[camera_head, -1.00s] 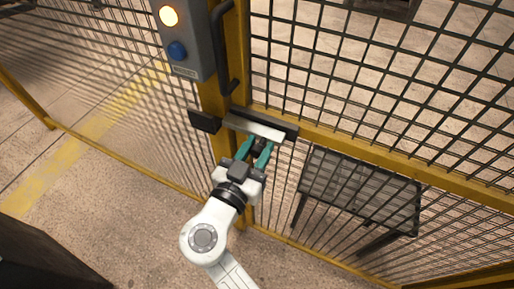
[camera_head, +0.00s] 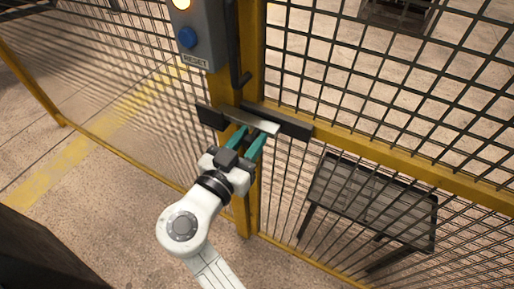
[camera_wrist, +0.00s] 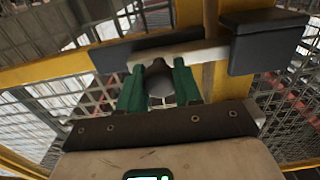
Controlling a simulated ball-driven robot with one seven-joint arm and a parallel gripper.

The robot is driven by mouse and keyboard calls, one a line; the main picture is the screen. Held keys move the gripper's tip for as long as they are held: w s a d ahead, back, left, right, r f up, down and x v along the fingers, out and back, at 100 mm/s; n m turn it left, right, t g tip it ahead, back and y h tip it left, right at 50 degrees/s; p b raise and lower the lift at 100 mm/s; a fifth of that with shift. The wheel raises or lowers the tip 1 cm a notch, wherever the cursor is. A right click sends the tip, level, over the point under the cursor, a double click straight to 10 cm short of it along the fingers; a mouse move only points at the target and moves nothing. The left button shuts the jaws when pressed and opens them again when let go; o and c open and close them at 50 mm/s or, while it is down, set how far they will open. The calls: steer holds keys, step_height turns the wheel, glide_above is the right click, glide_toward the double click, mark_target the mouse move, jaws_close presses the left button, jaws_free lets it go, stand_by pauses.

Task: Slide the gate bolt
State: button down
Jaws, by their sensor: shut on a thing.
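The gate bolt is a pale metal bar (camera_head: 249,121) lying along a dark backing plate (camera_head: 293,123) on the yellow gate rail. Its left end meets the dark keeper block (camera_head: 210,117) on the post; how deep it sits inside I cannot tell. In the wrist view the bar (camera_wrist: 205,54) runs right to the keeper (camera_wrist: 268,45). My gripper (camera_head: 247,139) is below the bar, its green fingers shut on the bolt's dark round knob (camera_wrist: 158,68). The fingers hide part of the knob.
A grey control box (camera_head: 196,37) with a blue button and a lit lamp is on the post above. A dark handle (camera_head: 236,45) stands beside it. Wire mesh fills the gate. A dark table (camera_head: 372,205) stands behind the mesh at the right.

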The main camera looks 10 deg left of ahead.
steer(key=c, duration=0.8)
jaws_free()
steer(key=b+v, duration=0.2)
steer(key=v, duration=0.8)
steer(key=shift+s+a, duration=0.15)
steer(key=shift+s, duration=0.25)
steer(key=d+f+g, duration=0.3)
steer(key=d+f, duration=0.3)
steer(key=d, duration=0.3)
steer(key=d+f+n+g, duration=0.1)
steer(key=d+f+g, duration=0.4)
steer(key=d, duration=0.4)
steer(key=d+f+g, duration=0.2)
steer(key=d+f, duration=0.5)
steer(key=d, duration=0.2)
steer(key=s+d+f+n+g+y, duration=0.1)
steer(key=s+d+f+g+y, duration=0.1)
steer(key=s, duration=0.4)
steer(key=s+d+f+g+y, duration=0.2)
steer(key=s+d+f, duration=0.1)
steer(key=s+d, duration=0.2)
steer(key=s+d+f+n+g+y, duration=0.1)
steer(key=s+d+f+g+y, duration=0.1)
steer(key=s, duration=0.5)
steer(key=shift+d+f+n, duration=0.15)
steer(key=shift+d+f, duration=0.15)
steer(key=shift+d, duration=0.3)
steer(key=shift+d+f+n, duration=0.15)
steer(key=shift+d+f, duration=0.1)
steer(key=shift+d, duration=0.3)
